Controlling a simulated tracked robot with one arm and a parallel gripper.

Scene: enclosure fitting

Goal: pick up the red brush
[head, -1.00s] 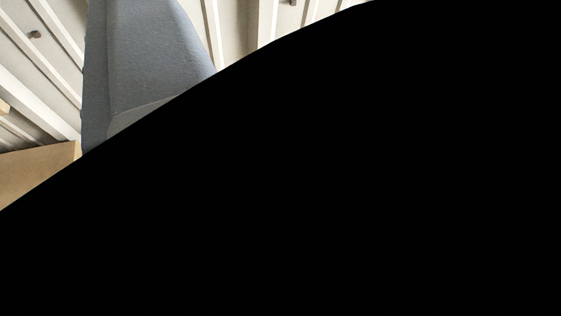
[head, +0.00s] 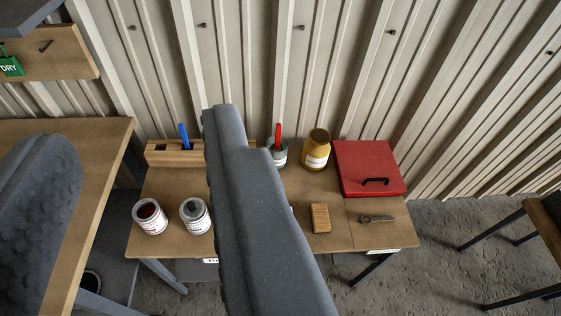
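The red brush (head: 278,133) stands handle up in a pale can (head: 280,157) at the back of the workbench (head: 335,241), near the middle of the head view. Its lower part is hidden in the can. My gripper (head: 132,122) shows as two grey fingers, a bumpy one at the left edge and a smooth one in the middle. They are wide apart with nothing between them that they touch. The middle finger's upper end lies just left of the brush in the picture and covers part of the bench.
A wooden block with a blue-handled tool (head: 184,137), two open paint cans (head: 150,217) (head: 195,215), a yellow jar (head: 316,150), a wooden brush (head: 320,218), a red case (head: 368,168) and a grey metal tool (head: 376,218) are on the bench. A corrugated wall (head: 300,70) stands behind. Another table (head: 112,150) is at left.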

